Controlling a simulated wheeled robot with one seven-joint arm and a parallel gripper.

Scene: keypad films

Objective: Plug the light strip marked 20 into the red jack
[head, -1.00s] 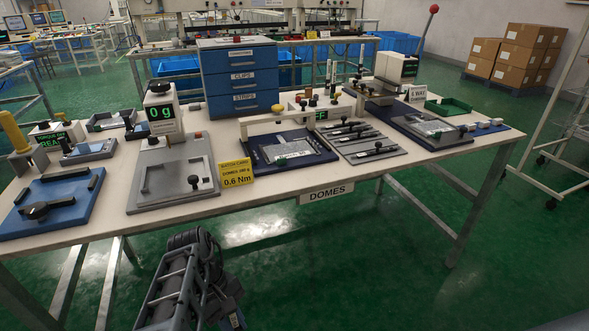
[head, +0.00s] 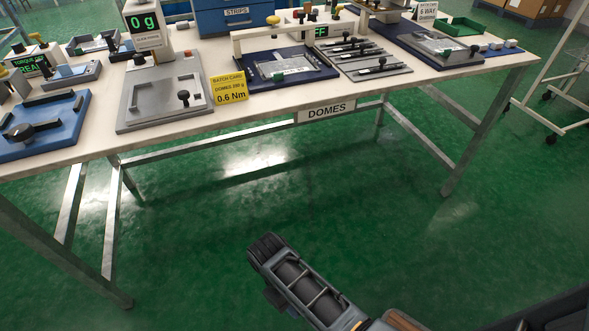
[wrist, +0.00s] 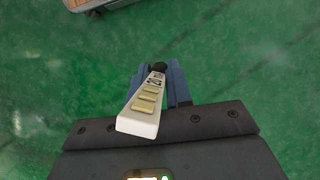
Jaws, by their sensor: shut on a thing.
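My gripper (wrist: 158,68) shows in the wrist view, with its blue fingers shut on a white light strip (wrist: 143,122). The strip has several yellow segments and the mark 20 near the fingers; a dark end sticks out beyond them. It is held over the green floor, clear of the table. In the head view my arm is at the bottom, and the fingers and strip cannot be made out there. A display box (head: 321,31) reading "FF", partly hidden by a cream bar, stands at the table's back middle. I cannot make out a red jack.
The white worktable (head: 215,124) spans the head view. It bears a scale (head: 147,27) reading 0 g, a yellow batch card (head: 229,89), a navy fixture (head: 258,84), a grey tray with dark strips (head: 362,62) and a blue plate (head: 77,108). The floor before it is clear.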

